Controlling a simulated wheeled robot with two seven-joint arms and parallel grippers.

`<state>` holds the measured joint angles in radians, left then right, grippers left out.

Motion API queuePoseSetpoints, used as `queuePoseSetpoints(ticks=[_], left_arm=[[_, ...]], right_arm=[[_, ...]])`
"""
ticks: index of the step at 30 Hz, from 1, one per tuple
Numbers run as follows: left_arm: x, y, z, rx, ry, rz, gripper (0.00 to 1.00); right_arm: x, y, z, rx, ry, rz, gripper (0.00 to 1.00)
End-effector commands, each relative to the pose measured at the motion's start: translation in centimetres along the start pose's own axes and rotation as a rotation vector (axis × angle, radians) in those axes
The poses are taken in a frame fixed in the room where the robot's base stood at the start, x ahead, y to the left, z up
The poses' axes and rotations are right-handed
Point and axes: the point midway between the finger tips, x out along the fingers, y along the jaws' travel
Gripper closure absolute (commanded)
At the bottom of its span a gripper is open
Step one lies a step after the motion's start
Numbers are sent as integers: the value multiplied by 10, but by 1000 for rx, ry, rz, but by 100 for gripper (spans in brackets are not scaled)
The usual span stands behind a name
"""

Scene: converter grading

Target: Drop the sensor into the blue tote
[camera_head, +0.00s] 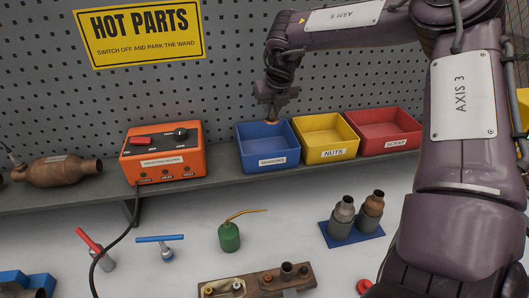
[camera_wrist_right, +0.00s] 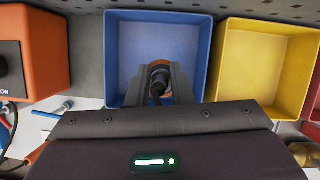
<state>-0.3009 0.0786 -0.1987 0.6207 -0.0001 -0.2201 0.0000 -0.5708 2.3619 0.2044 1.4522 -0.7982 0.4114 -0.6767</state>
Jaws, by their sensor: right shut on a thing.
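The blue tote (camera_head: 268,160) stands on the grey shelf at the left end of a row of three totes. My right gripper (camera_head: 271,118) is over the blue tote, pointing down. In the right wrist view the gripper (camera_wrist_right: 159,88) is shut on the sensor (camera_wrist_right: 158,78), a small dark part with a brownish end, held between the fingers. The blue tote (camera_wrist_right: 125,50) surrounds it in that view, and the visible part of its floor looks empty. My left gripper is not in view.
A yellow tote (camera_head: 326,150) marked NUTS and a red tote (camera_head: 388,142) marked SCRAP stand to the right. An orange induction heater (camera_head: 164,155) is to the left. A green oil can (camera_head: 229,237) and metal parts on a blue mat (camera_head: 342,245) are on the bench below.

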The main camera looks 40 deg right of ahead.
Motion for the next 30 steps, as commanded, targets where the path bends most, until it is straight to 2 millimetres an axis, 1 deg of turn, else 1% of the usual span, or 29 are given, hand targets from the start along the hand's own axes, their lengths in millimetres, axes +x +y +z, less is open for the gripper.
queuePoseSetpoints(ticks=[1, 4, 7, 14, 15, 20, 21, 30], left_arm=[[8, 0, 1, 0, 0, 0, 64], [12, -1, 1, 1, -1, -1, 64], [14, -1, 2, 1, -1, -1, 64], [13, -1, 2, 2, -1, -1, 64], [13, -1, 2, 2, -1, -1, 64], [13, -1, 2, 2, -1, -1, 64], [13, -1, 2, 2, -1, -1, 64], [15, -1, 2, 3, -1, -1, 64]], right_arm=[[10, 0, -4, 0, 1, 0, 100], [18, 0, -7, 0, 0, 0, 100], [21, 0, -9, 0, 0, 0, 100], [20, 0, -9, 0, -1, 0, 100], [20, 0, -8, 0, -1, 0, 78], [20, 0, -9, 0, 0, 0, 57], [20, 0, -9, 0, 0, 0, 55], [18, 0, -9, 0, -1, 0, 55]])
